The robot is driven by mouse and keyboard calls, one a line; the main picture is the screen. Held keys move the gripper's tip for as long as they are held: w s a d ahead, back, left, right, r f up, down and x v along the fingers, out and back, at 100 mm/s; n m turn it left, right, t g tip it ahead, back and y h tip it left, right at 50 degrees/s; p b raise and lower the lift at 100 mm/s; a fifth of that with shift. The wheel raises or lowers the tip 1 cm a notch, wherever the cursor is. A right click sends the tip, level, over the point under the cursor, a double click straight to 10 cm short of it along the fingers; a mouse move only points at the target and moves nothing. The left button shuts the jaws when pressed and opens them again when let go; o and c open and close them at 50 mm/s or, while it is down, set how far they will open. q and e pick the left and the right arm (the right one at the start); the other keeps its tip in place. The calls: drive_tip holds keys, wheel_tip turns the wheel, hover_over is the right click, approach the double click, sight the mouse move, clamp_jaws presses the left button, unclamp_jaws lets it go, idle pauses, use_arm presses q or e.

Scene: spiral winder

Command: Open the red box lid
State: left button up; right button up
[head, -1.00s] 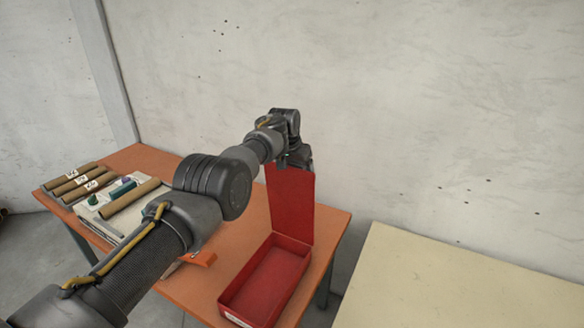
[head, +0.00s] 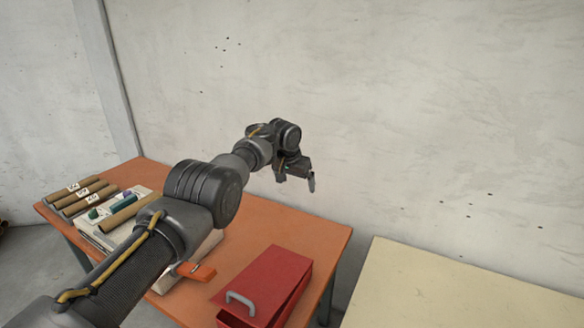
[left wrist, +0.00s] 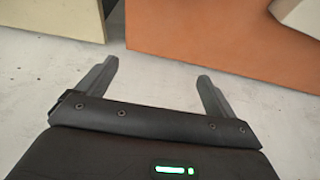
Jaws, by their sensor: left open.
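The red box (head: 293,303) stands near the front right of the orange table. Its red lid (head: 270,274) lies down over it, slightly raised, with a gap showing along the right side. A grey handle (head: 240,302) is on the lid's near end. My left gripper (head: 297,180) is in the air above and behind the box, apart from the lid. It is open and empty, its two fingers spread in the left wrist view (left wrist: 158,72). The box does not show in that view. My right gripper is out of view.
The orange table (head: 335,240) also holds cardboard tubes (head: 80,196), a pale board or book (head: 95,235) and an orange tool (head: 195,271), partly behind my arm. A cream table (head: 450,290) stands to the right. A bare wall rises behind.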

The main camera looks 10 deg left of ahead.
use_arm(q)
drive_tip(key=d+b+v, duration=0.1)
drive_tip(key=b+v, duration=0.2)
drive_tip(key=v, duration=0.6)
drive_tip(key=shift+a, duration=0.45)
drive_tip(key=shift+s, duration=0.1)
drive_tip(key=shift+f, duration=0.1)
